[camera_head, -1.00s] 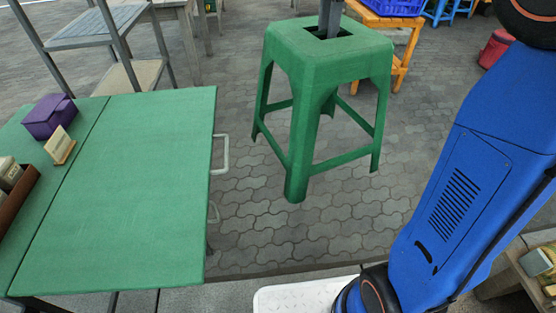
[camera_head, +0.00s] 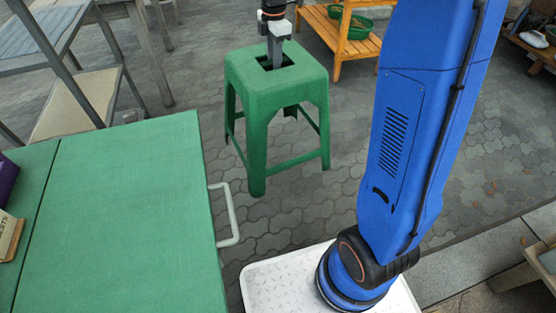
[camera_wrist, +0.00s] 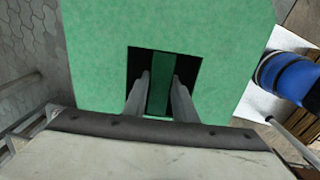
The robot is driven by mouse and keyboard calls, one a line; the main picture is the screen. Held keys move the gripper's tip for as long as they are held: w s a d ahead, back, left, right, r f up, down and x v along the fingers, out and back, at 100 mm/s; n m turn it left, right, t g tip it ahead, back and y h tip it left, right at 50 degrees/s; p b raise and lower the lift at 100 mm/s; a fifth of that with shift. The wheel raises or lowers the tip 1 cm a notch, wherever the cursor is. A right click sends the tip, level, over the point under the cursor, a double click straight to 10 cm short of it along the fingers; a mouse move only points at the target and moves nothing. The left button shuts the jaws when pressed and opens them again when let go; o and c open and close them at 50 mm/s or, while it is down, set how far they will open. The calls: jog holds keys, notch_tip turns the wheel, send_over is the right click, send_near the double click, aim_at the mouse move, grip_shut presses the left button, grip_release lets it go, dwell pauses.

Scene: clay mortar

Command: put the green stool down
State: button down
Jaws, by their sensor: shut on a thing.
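The green stool (camera_head: 277,88) is upright beyond the green table, its seat level. My gripper (camera_head: 274,60) comes down from above into the rectangular slot in the seat. In the wrist view, my gripper's two fingers (camera_wrist: 163,98) reach into the dark slot and are shut on a green strip of the stool (camera_wrist: 225,95). The fingertips are hidden in the slot. The stool's legs show over the paving, but I cannot tell whether the feet touch the ground.
The green table (camera_head: 125,215) with a white handle (camera_head: 228,215) stands close at left. A wooden shelf (camera_head: 345,40) with green bowls (camera_head: 355,27) is behind the stool at right. Grey shelving (camera_head: 75,100) stands at back left. Paving around the stool is clear.

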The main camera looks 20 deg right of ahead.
jog(key=s+f+m, duration=0.1)
jog(key=f, duration=1.3)
jog(key=s+f, duration=0.2)
jog(key=f, duration=1.3)
jog(key=shift+s+d+m, duration=0.25)
jog(key=shift+s+m, duration=0.05)
jog(key=shift+m, duration=0.1)
jog(key=shift+f, duration=0.1)
jog(key=c, duration=1.5)
grip_release()
jog(key=shift+o, duration=0.2)
